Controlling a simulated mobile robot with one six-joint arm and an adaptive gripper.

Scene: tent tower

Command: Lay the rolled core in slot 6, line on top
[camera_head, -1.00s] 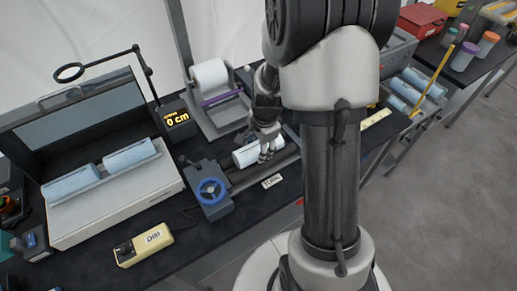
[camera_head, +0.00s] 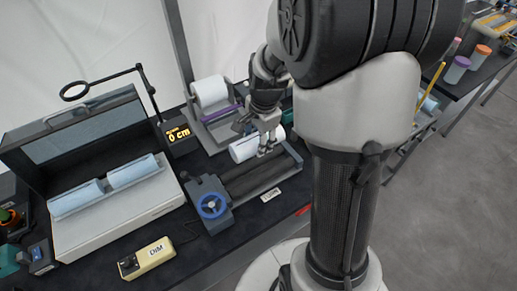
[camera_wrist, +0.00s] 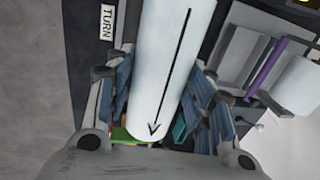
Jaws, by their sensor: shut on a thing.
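The rolled core is a white cylinder (camera_head: 243,149), held raised above the dark rollers (camera_head: 256,180) of the turning device. In the wrist view the core (camera_wrist: 170,62) lies between the blue-padded fingers, with a black line ending in an arrowhead along the side facing the camera. My gripper (camera_head: 268,147) is shut on it, covering part of the core in the head view. Slot 6 cannot be made out in these frames.
The turning device has a blue handwheel (camera_head: 211,205). Behind stands a holder with a white roll (camera_head: 209,91). A display reading 0 cm (camera_head: 177,133), a thin ring arm and a yellow DIM box (camera_head: 147,258) are on the black table. My arm hides much of the right side.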

